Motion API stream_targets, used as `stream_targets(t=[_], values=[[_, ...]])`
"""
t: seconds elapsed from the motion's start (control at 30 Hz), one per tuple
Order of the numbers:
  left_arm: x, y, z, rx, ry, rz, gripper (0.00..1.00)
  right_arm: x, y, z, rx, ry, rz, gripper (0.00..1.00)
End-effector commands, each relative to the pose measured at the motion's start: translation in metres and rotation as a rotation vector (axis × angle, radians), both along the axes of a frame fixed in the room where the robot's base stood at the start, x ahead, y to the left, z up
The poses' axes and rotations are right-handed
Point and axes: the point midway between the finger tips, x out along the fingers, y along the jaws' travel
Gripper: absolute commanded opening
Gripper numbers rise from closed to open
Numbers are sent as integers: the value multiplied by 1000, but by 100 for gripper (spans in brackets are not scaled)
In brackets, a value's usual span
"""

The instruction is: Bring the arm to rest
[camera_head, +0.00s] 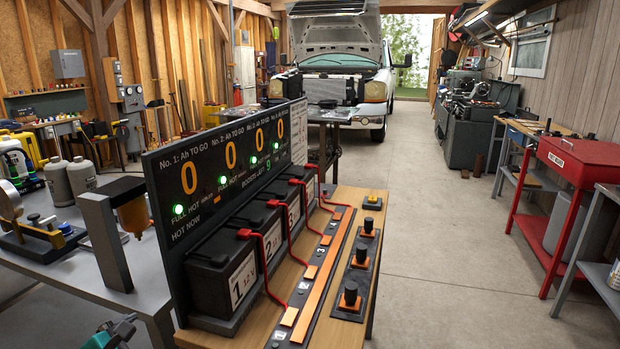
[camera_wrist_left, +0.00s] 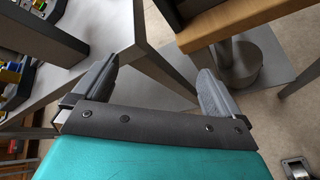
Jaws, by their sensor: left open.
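My left gripper (camera_head: 122,328) shows at the bottom left edge of the head view, low beside the wooden bench with the batteries. In the left wrist view its two grey fingers (camera_wrist_left: 157,72) stand wide apart with nothing between them. The teal wrist body fills the lower part of that view. The fingers point down past table edges toward the floor, and I see no contact with anything. Most of the left arm is out of the head view. My right gripper is in neither view.
The wooden bench (camera_head: 338,262) carries numbered black batteries (camera_head: 222,283), red leads, black knobs and a black display board (camera_head: 205,170). A grey table (camera_head: 60,270) stands left. A red cart (camera_head: 575,165) stands right. The concrete floor (camera_head: 450,240) between is clear.

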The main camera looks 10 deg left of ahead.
Motion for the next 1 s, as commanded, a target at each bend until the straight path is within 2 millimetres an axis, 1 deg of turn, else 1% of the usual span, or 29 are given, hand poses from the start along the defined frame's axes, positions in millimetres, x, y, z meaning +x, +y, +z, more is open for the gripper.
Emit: stream_targets(t=[0.03,0.2,0.37,0.5,0.7,0.8,0.9,1.0], values=[[-6,-13,-14,113,29,-73,99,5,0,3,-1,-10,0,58],[-25,-53,-50,519,96,-344,99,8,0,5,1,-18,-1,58],[-47,-93,-78,893,126,-614,99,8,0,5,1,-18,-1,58],[-68,-130,-97,1216,122,-851,99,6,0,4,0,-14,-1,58],[-100,-185,-117,1664,61,-1170,99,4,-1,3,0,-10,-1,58],[-114,-207,-122,1850,17,-1287,99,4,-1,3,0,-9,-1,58],[-123,-223,-125,1987,-22,-1366,99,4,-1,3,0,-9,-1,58],[-129,-232,-126,2069,-47,-1409,99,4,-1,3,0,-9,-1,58]])
